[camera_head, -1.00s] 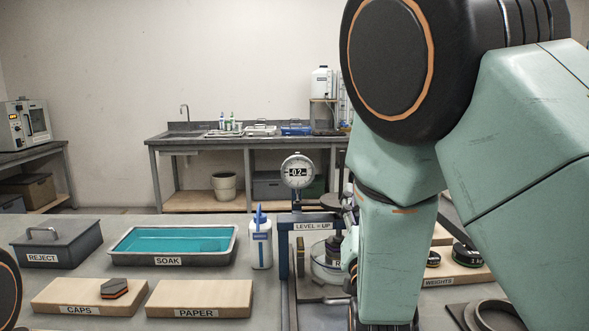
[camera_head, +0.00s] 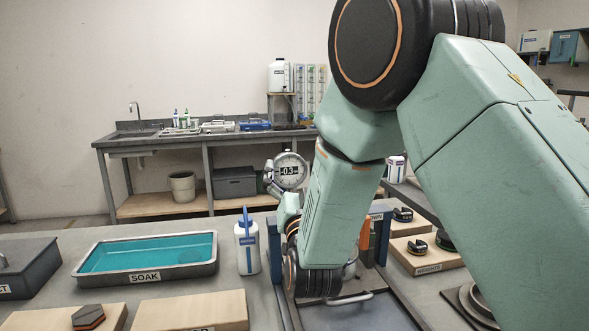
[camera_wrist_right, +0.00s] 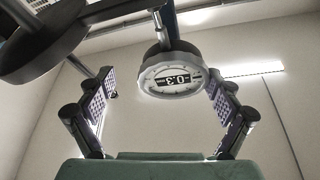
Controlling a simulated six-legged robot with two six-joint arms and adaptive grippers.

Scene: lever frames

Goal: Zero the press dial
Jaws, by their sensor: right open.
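In the right wrist view the dial (camera_wrist_right: 173,80) appears upside down between the two spread, padded fingers of the right gripper (camera_wrist_right: 162,88). Gaps show on both sides, with no clear contact. My right arm hides much of the press (camera_head: 377,232). My left gripper is out of view.
A soak tray (camera_head: 150,276) of teal liquid and a white bottle (camera_head: 247,248) stand left of the press. Wooden caps (camera_head: 60,318) and paper (camera_head: 190,312) boards lie in front. The weights board (camera_head: 428,262) is at right. A dark lever or disc part (camera_wrist_right: 40,45) shows beside the dial.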

